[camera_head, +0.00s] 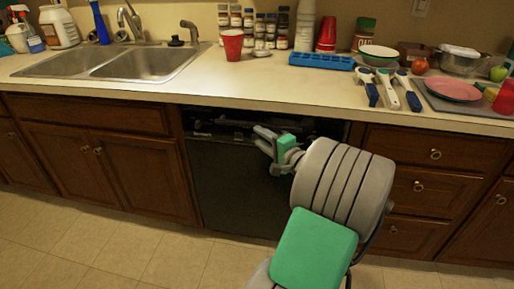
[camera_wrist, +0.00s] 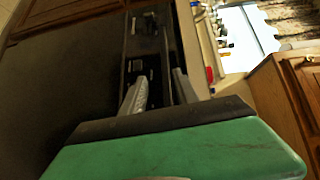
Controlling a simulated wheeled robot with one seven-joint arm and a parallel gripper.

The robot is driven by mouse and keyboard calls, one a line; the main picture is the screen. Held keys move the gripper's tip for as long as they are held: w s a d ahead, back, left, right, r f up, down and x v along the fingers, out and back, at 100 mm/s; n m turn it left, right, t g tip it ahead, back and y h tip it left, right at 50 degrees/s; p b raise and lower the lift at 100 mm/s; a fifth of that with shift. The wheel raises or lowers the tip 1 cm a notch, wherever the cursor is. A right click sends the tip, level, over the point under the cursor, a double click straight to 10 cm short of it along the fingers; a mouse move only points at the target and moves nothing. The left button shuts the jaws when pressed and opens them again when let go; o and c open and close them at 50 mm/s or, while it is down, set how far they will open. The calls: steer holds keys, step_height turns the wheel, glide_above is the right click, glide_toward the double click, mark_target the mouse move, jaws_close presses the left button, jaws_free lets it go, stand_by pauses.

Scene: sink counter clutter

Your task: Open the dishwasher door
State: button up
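The dishwasher door (camera_head: 235,190) is a black panel under the counter, between wooden cabinets. Its control strip (camera_head: 222,128) runs along the top, and it also shows in the wrist view (camera_wrist: 145,35). The door looks upright; I cannot tell whether it is slightly ajar. My gripper (camera_head: 262,140) is at the top right part of the door, near the control strip. In the wrist view my gripper (camera_wrist: 159,78) has its two fingers apart, with the strip's edge showing between them. I cannot tell whether either finger touches it. My arm hides the door's right side.
The countertop (camera_head: 245,75) overhangs the door just above my gripper. Drawers (camera_head: 425,190) stand right of the door, and cabinets (camera_head: 110,170) stand left. Clutter, including a blue tray (camera_head: 322,60) and a red cup (camera_head: 232,45), sits on the counter. The tiled floor (camera_head: 150,240) in front is clear.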

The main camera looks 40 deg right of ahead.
steer(key=shift+m+t+h, duration=0.3)
steer(key=shift+m+h, duration=0.2)
steer(key=shift+m, duration=0.2)
steer(key=w+d, duration=0.1)
steer(key=w, duration=0.1)
steer(key=w+d, duration=0.1)
steer(key=w, duration=0.1)
steer(key=w+d, duration=0.1)
steer(key=w, duration=0.1)
steer(key=shift+d+r+b, duration=0.2)
steer(key=shift+b, duration=0.15)
steer(key=shift+c, duration=0.6)
jaws_close()
